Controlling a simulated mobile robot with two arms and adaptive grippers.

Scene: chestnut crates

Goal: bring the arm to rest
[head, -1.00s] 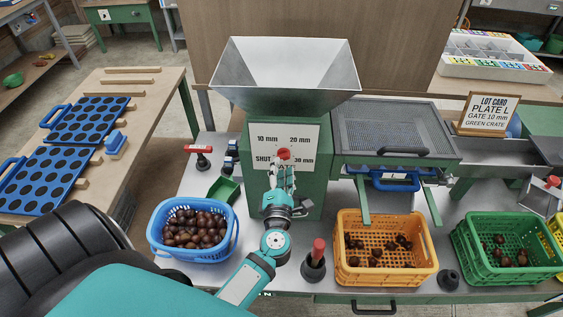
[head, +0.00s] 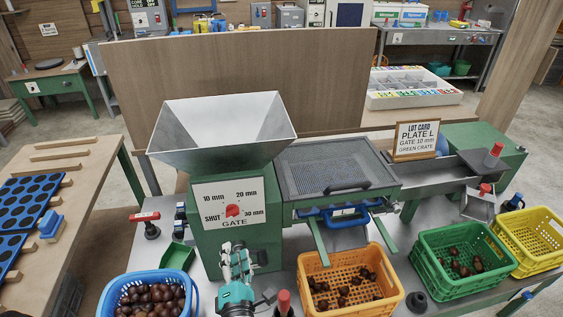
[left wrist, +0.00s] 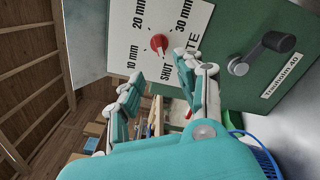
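My left gripper (head: 237,262) is in front of the green machine (head: 210,247), just below its gate dial. In the left wrist view its two fingers (left wrist: 160,88) stand apart with nothing between them. The red gate knob (head: 233,210) sits on a white plate marked 10 mm, 20 mm, 30 mm and SHUT. The knob also shows in the left wrist view (left wrist: 158,43), clear of the fingers; I cannot tell its exact setting. My right gripper is not in view.
A blue basket of chestnuts (head: 108,297) stands left of my arm, an orange crate (head: 388,299) right of it. Green (head: 425,275) and yellow (head: 530,262) crates stand further right. A red-topped post (head: 283,300) is close beside my arm. A lot card (head: 416,140) reads "GATE 10 mm, GREEN CRATE".

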